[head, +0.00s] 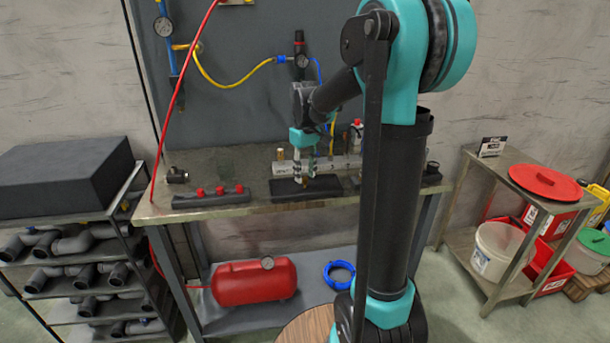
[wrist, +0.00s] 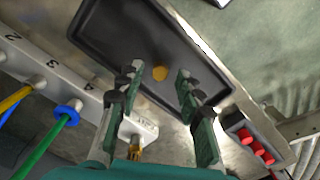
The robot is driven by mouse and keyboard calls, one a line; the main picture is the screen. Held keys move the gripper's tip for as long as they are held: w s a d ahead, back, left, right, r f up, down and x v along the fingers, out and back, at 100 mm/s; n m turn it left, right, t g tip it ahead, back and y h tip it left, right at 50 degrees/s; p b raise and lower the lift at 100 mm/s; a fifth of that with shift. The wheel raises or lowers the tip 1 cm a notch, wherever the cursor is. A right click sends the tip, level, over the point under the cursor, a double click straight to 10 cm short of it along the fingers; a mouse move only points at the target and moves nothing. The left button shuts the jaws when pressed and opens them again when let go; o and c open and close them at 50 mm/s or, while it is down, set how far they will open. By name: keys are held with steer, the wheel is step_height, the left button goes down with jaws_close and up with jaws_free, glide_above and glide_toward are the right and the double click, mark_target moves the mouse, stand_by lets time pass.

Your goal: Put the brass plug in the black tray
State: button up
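The black tray (head: 328,186) lies on the workbench and fills the upper middle of the wrist view (wrist: 112,32). The brass plug (wrist: 160,74) shows as a small round brass disc against the tray floor in the wrist view. Whether it rests on the floor or is slightly above it, I cannot tell. My gripper (head: 304,182) points down over the tray. In the wrist view my gripper (wrist: 159,76) has its fingers apart on either side of the plug, with clear gaps. In the head view the fingers mostly hide the plug.
A pale numbered manifold (head: 345,167) stands behind the tray, with hoses and a brass fitting (wrist: 135,148) near its end. A dark block with red knobs (head: 210,194) sits left of the tray. A dark fitting (head: 177,175) lies farther left. Bench space between block and tray is narrow.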

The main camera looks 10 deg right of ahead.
mark_target(305, 178)
step_height(305, 178, up, 11)
steer(key=s+d+f+m+t, duration=0.2)
steer(key=s+f+m, duration=0.1)
steer(key=s+f, duration=0.8)
steer(key=s+d+f+m+t, duration=0.2)
steer(key=s+f+m, duration=0.1)
steer(key=s+f, duration=0.9)
steer(key=shift+f, duration=0.2)
steer(key=shift+d, duration=0.1)
